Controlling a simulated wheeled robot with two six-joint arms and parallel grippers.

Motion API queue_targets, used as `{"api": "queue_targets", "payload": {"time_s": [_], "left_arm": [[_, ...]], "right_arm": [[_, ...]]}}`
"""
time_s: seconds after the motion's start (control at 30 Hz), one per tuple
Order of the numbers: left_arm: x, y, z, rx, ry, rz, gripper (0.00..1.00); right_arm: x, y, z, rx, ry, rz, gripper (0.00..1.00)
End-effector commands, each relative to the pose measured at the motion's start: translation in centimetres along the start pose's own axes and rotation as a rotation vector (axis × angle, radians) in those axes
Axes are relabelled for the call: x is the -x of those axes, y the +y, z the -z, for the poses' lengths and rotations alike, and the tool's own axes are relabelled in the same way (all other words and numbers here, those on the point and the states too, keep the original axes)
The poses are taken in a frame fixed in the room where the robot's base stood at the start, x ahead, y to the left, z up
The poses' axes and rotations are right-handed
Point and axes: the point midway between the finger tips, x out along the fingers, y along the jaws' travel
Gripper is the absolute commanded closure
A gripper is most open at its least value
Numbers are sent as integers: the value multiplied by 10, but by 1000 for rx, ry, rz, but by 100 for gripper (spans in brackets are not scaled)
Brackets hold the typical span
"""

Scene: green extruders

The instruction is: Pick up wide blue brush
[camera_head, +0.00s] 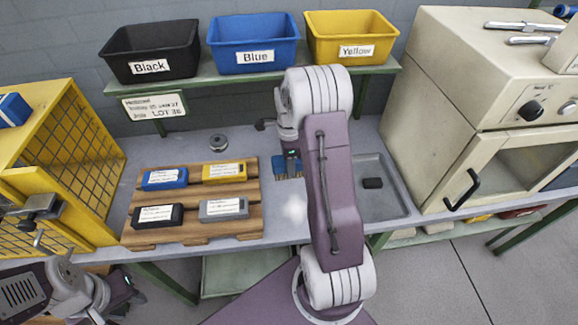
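A blue item with tan lower parts, likely the wide blue brush (280,168), lies on the grey bench in the middle, partly hidden by my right arm. My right gripper (291,158) hangs over the bench at the brush's far edge. Its fingertips are mostly hidden, so I cannot tell whether it touches the brush or is open. My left gripper (125,285) is low at the bottom left, in front of the bench and away from the brush. Its fingers are too unclear to tell open from shut.
A wooden pallet (188,206) with several labelled blocks lies left of the brush. Black (177,68), blue (283,60) and yellow (322,55) bins stand on the shelf behind. A beige oven (437,120) bounds the right.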

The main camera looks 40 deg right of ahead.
Motion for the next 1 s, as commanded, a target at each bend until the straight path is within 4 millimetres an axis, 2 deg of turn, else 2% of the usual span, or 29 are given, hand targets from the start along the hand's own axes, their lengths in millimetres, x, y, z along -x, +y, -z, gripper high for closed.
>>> {"api": "queue_targets", "payload": {"time_s": [0.03, 0.07, 0.1, 0.37, 0.47, 0.63, 1.0], "left_arm": [[0, 0, 0, 0, 0, 0, 64], [0, 0, 0, 0, 0, 0, 64], [0, 0, 0, 0, 0, 0, 64], [1, 0, 0, 0, 0, 0, 64], [2, 0, 0, 0, 0, 0, 64], [7, 0, 1, 0, 0, 0, 64], [12, 0, 1, 0, 0, 0, 64]], "right_arm": [[0, 0, 0, 0, 0, 0, 88], [0, 0, 0, 0, 0, 0, 96], [0, 0, 0, 0, 0, 1, 100], [3, 0, 0, 0, 0, 2, 100], [13, -1, 0, 0, 0, 3, 100], [45, -2, 0, 0, 0, 6, 100], [94, 8, 88, -6, 0, 3, 100]]}}
